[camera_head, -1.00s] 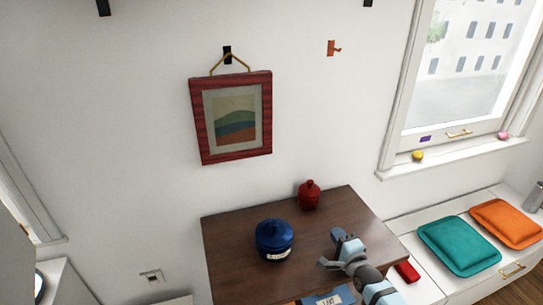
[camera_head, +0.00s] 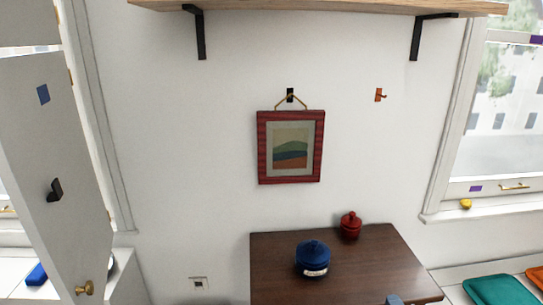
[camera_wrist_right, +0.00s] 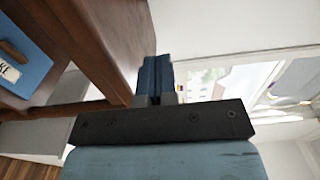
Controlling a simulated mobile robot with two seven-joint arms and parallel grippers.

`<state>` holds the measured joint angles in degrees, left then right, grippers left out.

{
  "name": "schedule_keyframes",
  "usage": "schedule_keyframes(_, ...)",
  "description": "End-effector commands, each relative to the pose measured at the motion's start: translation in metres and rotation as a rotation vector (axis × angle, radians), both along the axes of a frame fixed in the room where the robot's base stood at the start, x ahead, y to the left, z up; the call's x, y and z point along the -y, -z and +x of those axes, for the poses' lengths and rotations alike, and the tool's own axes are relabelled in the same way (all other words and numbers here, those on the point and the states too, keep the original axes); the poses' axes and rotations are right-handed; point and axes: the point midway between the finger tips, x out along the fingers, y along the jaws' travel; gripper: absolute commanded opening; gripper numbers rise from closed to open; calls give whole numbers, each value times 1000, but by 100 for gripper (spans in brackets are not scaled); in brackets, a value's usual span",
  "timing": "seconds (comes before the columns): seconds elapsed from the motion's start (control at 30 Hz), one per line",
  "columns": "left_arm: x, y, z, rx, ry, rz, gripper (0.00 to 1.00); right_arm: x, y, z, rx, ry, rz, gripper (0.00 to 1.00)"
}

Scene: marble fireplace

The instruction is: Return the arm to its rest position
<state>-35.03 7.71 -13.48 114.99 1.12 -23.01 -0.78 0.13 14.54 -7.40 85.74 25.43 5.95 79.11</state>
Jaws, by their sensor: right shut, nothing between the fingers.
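My right gripper (camera_head: 394,300) shows only as a light blue tip at the bottom edge of the head view, in front of the brown wooden cabinet (camera_head: 375,262). In the right wrist view its two blue fingers (camera_wrist_right: 157,76) are together, with nothing between them. They are beside the edge of the brown wood (camera_wrist_right: 110,35); I cannot tell whether they touch it. My left gripper is not in view.
A framed picture (camera_head: 291,180) hangs above. A wooden shelf (camera_head: 310,6) is higher up. A blue labelled item (camera_wrist_right: 22,62) sits inside the cabinet.

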Motion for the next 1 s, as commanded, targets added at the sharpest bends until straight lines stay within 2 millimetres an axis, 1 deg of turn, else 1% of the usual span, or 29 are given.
schedule_keyframes(0.03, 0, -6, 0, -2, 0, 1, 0, -6, -1, -8, -13, -9, -34, 0)
schedule_keyframes(0.13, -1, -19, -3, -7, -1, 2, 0, -30, 4, -44, -65, -57, -225, 0)
schedule_keyframes(0.27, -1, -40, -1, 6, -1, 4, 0, -57, 7, -91, -118, -133, -487, 0)
schedule_keyframes(0.37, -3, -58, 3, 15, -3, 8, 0, -80, 6, -135, -155, -212, -714, 0)
schedule_keyframes(0.4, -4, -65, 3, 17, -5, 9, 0, -90, 3, -156, -167, -251, -813, 0)
schedule_keyframes(0.47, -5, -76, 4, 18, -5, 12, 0, -103, -3, -187, -182, -316, -973, 0)
schedule_keyframes(0.5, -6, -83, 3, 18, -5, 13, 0, -111, -8, -208, -188, -362, -1078, 0)
schedule_keyframes(0.6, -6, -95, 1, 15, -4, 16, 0, -127, -19, -253, -192, -471, -1312, 0)
schedule_keyframes(0.63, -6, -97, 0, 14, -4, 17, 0, -130, -22, -264, -191, -498, -1367, 0)
schedule_keyframes(0.7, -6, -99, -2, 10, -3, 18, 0, -135, -28, -282, -187, -549, -1468, 0)
schedule_keyframes(0.8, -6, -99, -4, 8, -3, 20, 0, -139, -32, -296, -181, -592, -1552, 0)
schedule_keyframes(1.0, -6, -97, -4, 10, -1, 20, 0, -140, -31, -300, -177, -606, -1581, 0)
